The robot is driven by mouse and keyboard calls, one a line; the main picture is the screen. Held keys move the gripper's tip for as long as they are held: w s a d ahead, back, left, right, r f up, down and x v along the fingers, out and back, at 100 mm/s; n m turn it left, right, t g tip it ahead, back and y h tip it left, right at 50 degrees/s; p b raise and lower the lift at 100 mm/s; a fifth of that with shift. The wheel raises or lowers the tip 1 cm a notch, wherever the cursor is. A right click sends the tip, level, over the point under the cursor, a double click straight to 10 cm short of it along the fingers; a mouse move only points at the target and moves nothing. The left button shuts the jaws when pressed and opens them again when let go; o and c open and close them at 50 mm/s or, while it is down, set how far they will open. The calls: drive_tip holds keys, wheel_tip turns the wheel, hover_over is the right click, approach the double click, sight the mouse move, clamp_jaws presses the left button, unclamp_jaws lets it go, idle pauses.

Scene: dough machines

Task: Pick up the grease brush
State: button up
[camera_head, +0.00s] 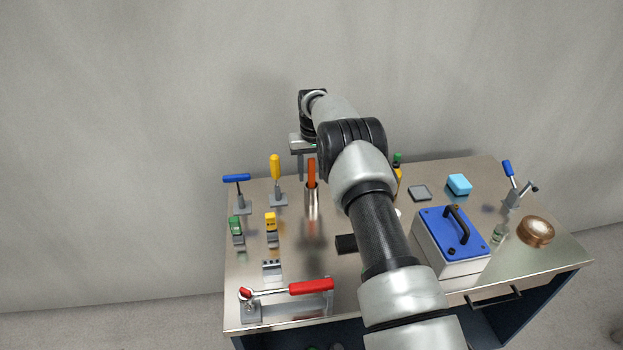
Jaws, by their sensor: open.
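An orange handle (311,172), which looks to be the grease brush, stands upright in a shiny metal cup (312,203) near the back of the steel table. Its lower end is hidden in the cup. My gripper (306,167) is open and points down at the back of the table, close to the handle. One finger shows just left of the handle; the other is mostly hidden. I cannot tell whether the handle is between the fingers or in front of them.
A blue T-handle (237,178) and a yellow-handled lever (275,168) stand to the left. A red-handled lever (311,287) is at the front left. A blue-lidded box (453,232), light blue block (459,184) and copper-coloured round object (536,231) are on the right. My arm hides the table's middle.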

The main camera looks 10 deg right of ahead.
drive_tip(key=shift+f, duration=0.2)
clamp_jaws()
wheel_tip(320, 180, up, 10)
idle(0.6)
